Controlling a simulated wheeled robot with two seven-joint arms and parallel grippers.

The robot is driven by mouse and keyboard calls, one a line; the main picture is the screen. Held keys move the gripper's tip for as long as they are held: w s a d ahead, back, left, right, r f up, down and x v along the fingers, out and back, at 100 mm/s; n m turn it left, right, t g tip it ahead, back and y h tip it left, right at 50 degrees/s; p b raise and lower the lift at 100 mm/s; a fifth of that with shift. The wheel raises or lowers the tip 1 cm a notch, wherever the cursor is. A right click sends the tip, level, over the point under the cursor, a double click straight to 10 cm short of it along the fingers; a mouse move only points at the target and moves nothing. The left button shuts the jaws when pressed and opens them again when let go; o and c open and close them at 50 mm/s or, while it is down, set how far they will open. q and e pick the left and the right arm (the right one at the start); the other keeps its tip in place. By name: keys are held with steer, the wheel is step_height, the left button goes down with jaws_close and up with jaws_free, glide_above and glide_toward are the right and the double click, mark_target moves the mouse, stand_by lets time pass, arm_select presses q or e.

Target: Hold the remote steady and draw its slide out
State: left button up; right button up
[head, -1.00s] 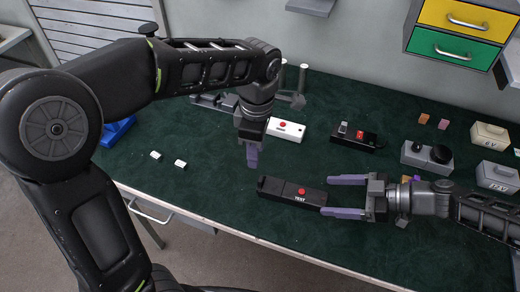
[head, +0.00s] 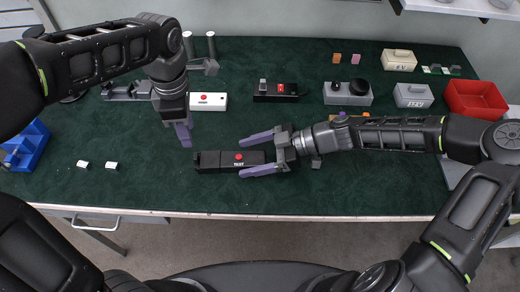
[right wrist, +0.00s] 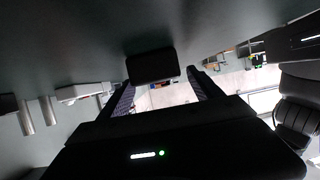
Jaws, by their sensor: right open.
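The remote (head: 222,161) is a long black box with a red button and the word TEST, lying on the green table mat. A plain black section (head: 207,161) forms its left end. My right gripper (head: 257,154) is open, its purple fingers on either side of the remote's right end. In the right wrist view, a dark block (right wrist: 152,66), likely the remote's end, shows between the fingers (right wrist: 165,92). My left gripper (head: 184,134) points down near the remote's left end, apart from it in the picture. Its finger gap is not clear.
A blue bin (head: 24,147) is at left, a red bin (head: 476,100) at right. Two small white pieces (head: 97,164) lie left.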

steer(key=shift+x, duration=1)
steer(key=shift+c, duration=0.2)
steer(key=shift+c, duration=1.3)
steer(key=c, duration=1.3)
